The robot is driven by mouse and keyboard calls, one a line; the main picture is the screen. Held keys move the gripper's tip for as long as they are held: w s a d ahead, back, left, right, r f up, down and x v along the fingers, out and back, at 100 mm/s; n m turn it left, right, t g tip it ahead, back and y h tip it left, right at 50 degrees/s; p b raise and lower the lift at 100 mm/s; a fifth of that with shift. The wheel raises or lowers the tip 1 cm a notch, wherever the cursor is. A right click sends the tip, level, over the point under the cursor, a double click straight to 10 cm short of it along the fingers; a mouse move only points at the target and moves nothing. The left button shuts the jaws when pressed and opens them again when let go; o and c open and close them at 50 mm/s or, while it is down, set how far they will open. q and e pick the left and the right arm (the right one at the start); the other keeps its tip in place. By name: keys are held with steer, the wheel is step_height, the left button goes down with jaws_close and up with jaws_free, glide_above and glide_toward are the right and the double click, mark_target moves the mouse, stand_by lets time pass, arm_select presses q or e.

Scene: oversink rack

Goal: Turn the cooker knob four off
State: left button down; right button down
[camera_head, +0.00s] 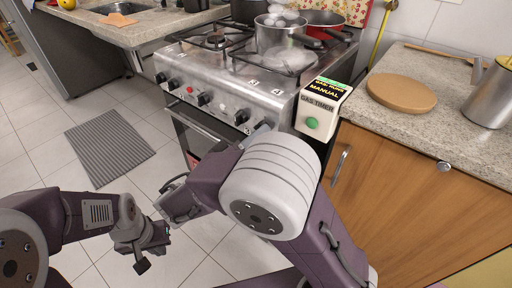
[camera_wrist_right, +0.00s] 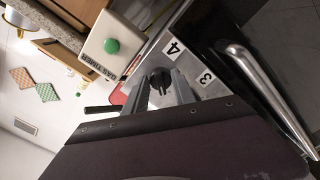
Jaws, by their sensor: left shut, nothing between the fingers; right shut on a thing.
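The steel cooker (camera_head: 225,70) has a row of black knobs along its front panel. In the right wrist view, a black knob (camera_wrist_right: 160,77) sits beside the printed label 4 (camera_wrist_right: 174,48); label 3 (camera_wrist_right: 207,79) is further right. My right gripper (camera_wrist_right: 160,92) is shut on this knob, one finger on each side. In the head view my right arm mostly hides this knob and the gripper. My left gripper (camera_head: 143,262) is shut and empty, low over the floor, away from the cooker. The knob's exact turn angle is hard to tell.
A gas timer box (camera_head: 322,106) with a green button stands right beside the knob end. A steel pot (camera_head: 280,38) with white cloud-like shapes and a red pan (camera_head: 322,20) stand on the cooker. The oven handle (camera_wrist_right: 250,70) sticks out near my right gripper.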

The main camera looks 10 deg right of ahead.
steer(key=shift+w+r+m+b, duration=0.1)
steer(key=shift+m+b, duration=2.6)
steer(key=shift+b, duration=1.4)
steer(key=shift+w+m+b, duration=0.1)
steer(key=shift+m+b, duration=2.6)
steer(key=shift+b, duration=1.35)
steer(key=c, duration=1.1)
jaws_free()
steer(key=shift+o, duration=0.2)
